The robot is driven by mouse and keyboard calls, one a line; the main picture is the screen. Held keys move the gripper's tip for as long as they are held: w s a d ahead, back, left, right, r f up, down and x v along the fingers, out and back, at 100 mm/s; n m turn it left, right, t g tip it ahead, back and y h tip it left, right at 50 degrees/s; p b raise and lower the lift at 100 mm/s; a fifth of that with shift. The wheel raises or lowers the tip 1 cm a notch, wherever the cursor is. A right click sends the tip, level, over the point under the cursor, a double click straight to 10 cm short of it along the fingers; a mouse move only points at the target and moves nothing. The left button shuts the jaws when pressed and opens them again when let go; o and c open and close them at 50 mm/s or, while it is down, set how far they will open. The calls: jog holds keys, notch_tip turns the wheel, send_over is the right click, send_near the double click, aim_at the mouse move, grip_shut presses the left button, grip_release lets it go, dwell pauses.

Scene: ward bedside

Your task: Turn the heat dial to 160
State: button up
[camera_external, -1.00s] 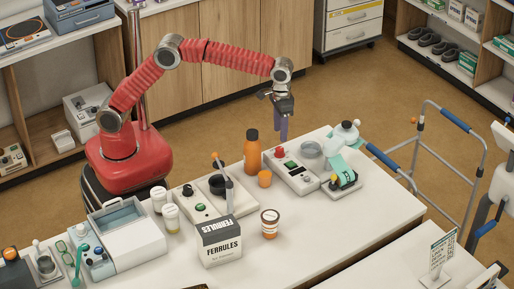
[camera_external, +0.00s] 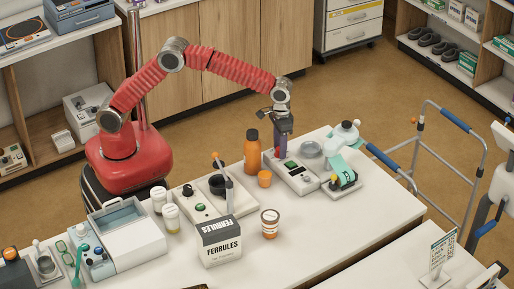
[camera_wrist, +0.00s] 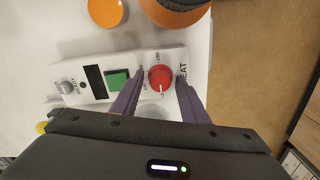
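The heat dial (camera_wrist: 160,78) is a round red knob on a white device (camera_wrist: 88,65), with "HEAT" printed beside it. A white pointer line on the dial points toward the bottom of the wrist view. The scale numbers around it are too small to read surely. My gripper (camera_wrist: 162,75) is open, with one purple finger on each side of the dial; I cannot tell whether they touch it.
A second white device (camera_external: 203,210) stands farther left. The table's front is partly clear.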

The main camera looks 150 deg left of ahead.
jog(key=c, duration=0.9)
jog(key=shift+m, duration=0.3)
jog(key=m, duration=1)
jog(key=shift+w, duration=0.1)
jog(key=m, duration=0.6)
jog(key=shift+m, duration=0.4)
jog(key=m, duration=0.6)
jog(key=shift+r+m, duration=0.1)
jog(key=shift+m, duration=0.2)
